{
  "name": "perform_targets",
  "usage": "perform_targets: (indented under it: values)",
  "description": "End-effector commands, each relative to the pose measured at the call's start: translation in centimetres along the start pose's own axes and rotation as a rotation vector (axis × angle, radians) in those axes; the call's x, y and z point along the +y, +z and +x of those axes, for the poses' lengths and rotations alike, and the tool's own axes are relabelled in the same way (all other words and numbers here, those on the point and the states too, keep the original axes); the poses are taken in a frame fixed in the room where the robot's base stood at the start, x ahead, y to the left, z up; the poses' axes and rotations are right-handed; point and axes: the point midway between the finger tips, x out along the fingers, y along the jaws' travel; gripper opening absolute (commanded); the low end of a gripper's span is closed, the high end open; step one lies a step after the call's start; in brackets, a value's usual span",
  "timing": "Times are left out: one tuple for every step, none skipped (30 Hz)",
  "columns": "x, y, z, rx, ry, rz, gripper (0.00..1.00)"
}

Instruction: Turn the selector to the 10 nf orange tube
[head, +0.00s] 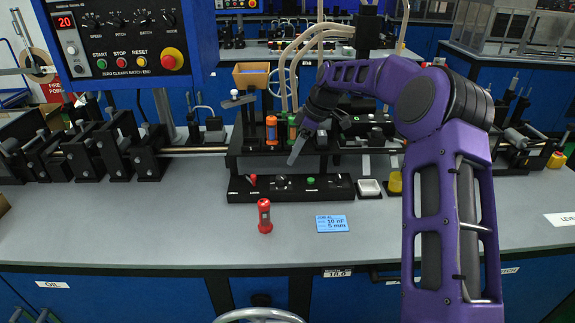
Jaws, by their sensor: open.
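A black control strip (334,187) at the front of the black fixture carries a round dark selector knob (283,182), with a red control to its left and a green button to its right. Its pointer direction is too small to read. A blue card (332,223) on the bench reads "10 nF 5 mm". My gripper (295,153) is open and empty, pointing down above and behind the selector, apart from it. One finger shows clearly; the other is mostly hidden.
A red tube (265,216) stands on the bench in front of the strip. A blue control box (125,45) hangs at upper left. The front bench is mostly clear.

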Motion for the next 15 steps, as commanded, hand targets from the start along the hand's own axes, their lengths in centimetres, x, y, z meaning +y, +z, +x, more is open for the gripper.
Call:
perform_targets:
  values:
    - [0.1, 0.0, -1.5, 0.001, 0.005, 0.001, 0.69]
    - [0.1, 0.0, -2.2, 0.001, 0.004, 0.001, 0.69]
    - [0.1, 0.0, -3.1, 0.001, 0.005, 0.001, 0.69]
    - [0.1, 0.0, -3.7, 0.001, 0.003, 0.001, 0.69]
    - [0.1, -0.1, -4.3, 0.001, 0.003, 0.001, 0.69]
    - [0.1, -0.1, -5.0, 0.002, 0.003, 0.001, 0.69]
    - [0.1, 0.0, -5.5, 0.001, 0.002, 0.001, 0.69]
    - [0.1, 0.0, -5.9, 0.001, 0.002, 0.001, 0.69]
    - [0.1, 0.0, -6.4, 0.001, 0.002, 0.001, 0.69]
    - [0.1, 0.0, -6.7, 0.001, 0.002, 0.001, 0.69]
    - [0.1, 0.0, -7.0, 0.0, 0.001, 0.001, 0.69]
    - [0.1, 0.0, -7.2, 0.001, 0.002, 0.001, 0.69]
    - [0.1, 0.0, -7.4, 0.001, 0.002, 0.001, 0.69]
    - [0.1, 0.0, -7.5, 0.0, 0.001, 0.001, 0.69]
    - [0.0, 0.0, -7.6, 0.0, 0.001, 0.001, 0.69]
